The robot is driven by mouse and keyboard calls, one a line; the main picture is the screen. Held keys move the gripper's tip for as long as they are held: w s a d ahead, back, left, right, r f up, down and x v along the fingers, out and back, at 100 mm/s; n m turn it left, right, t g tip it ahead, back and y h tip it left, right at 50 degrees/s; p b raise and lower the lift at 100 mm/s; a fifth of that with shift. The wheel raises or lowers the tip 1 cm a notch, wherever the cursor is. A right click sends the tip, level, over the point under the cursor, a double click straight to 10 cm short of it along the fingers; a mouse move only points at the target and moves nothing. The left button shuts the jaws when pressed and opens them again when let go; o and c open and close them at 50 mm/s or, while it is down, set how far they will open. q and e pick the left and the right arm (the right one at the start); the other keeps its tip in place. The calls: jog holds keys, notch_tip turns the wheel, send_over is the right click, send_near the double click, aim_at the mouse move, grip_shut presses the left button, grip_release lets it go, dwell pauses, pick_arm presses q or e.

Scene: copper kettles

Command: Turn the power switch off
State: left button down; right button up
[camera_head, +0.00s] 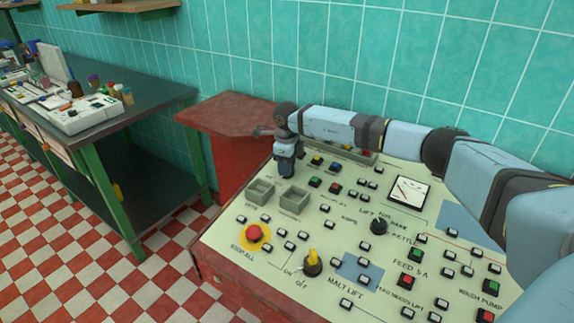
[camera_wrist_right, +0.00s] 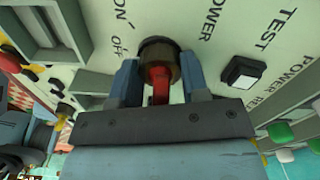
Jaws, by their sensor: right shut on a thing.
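The power switch (camera_wrist_right: 158,72) is a dark round knob with a red handle on the pale control panel (camera_head: 335,235). In the right wrist view it sits beside the printed words ON, OFF and POWER. My right gripper (camera_wrist_right: 160,88) has one finger on each side of the red handle and is shut on it. In the head view my right gripper (camera_head: 285,170) points down at the panel's far left part and hides the switch. I cannot tell which label the handle points at. My left gripper is not in view.
A red stop button (camera_head: 253,233), a yellow-handled knob (camera_head: 312,262), a black knob (camera_head: 379,226) and two grey open boxes (camera_head: 294,200) are on the panel. A white TEST button (camera_wrist_right: 241,72) is close to the gripper. A dark green table (camera_head: 150,102) stands at left.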

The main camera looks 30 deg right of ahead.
dwell(0.5)
jog(key=o, duration=0.9)
jog(key=shift+r, duration=0.1)
jog(key=shift+r, duration=0.25)
notch_tip(320, 180, up, 13)
jog(key=shift+r, duration=0.15)
